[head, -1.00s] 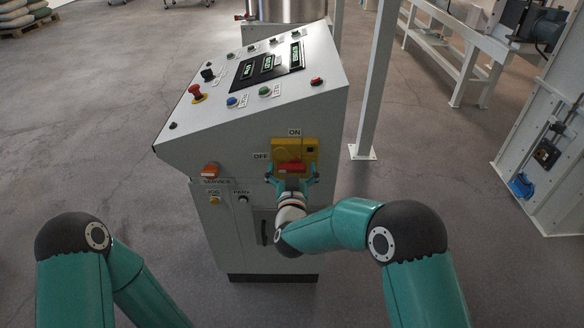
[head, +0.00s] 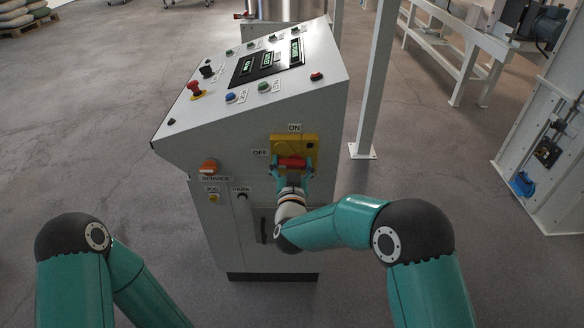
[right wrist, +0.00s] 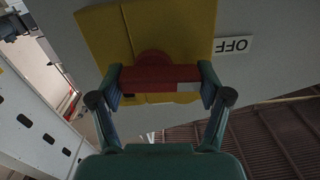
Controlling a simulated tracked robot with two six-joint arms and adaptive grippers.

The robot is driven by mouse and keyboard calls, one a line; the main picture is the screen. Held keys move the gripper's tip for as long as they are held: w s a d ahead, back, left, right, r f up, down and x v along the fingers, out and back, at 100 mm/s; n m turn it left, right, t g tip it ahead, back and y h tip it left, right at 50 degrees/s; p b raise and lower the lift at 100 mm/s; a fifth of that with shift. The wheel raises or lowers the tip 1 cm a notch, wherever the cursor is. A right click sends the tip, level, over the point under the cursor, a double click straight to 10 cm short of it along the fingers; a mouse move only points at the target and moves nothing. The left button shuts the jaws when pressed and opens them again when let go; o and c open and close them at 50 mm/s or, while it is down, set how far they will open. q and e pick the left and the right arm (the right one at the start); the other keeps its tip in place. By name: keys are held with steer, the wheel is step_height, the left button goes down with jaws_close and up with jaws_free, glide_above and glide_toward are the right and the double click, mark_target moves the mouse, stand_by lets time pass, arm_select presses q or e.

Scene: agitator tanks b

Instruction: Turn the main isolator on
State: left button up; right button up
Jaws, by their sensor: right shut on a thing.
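The main isolator is a yellow plate (head: 307,144) with a red handle (head: 292,162) on the front of a grey control cabinet (head: 240,150). An ON label (head: 294,128) is above the plate and an OFF label (head: 260,153) is to its left. My right gripper (head: 292,166) is shut on the red handle, which lies about level. In the right wrist view the red handle (right wrist: 160,78) is between the two fingers, in front of the yellow plate (right wrist: 190,28). My left gripper is out of view; only my left arm shows at the lower left.
An orange SERVICE knob (head: 209,167) and small JOG and PARK switches (head: 241,196) are left of the isolator. A red emergency button (head: 195,89) is on the sloped top. A white post (head: 375,90) stands right of the cabinet.

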steer(key=m+b, duration=0.4)
steer(key=b, duration=0.1)
steer(key=m+b, duration=0.4)
steer(key=b, duration=0.2)
steer(key=d+m+b, duration=0.1)
steer(key=m+b, duration=0.4)
steer(key=shift+f+b, duration=0.2)
steer(key=shift+b, duration=0.2)
steer(key=shift+d+r+m+b, duration=0.1)
steer(key=shift+d+m+b, duration=0.05)
steer(key=shift+m+b, duration=1.8)
steer(key=o, duration=1.1)
steer(key=shift+r, duration=0.1)
steer(key=shift+s, duration=0.15)
steer(key=s, duration=1.1)
steer(key=shift+s, duration=0.35)
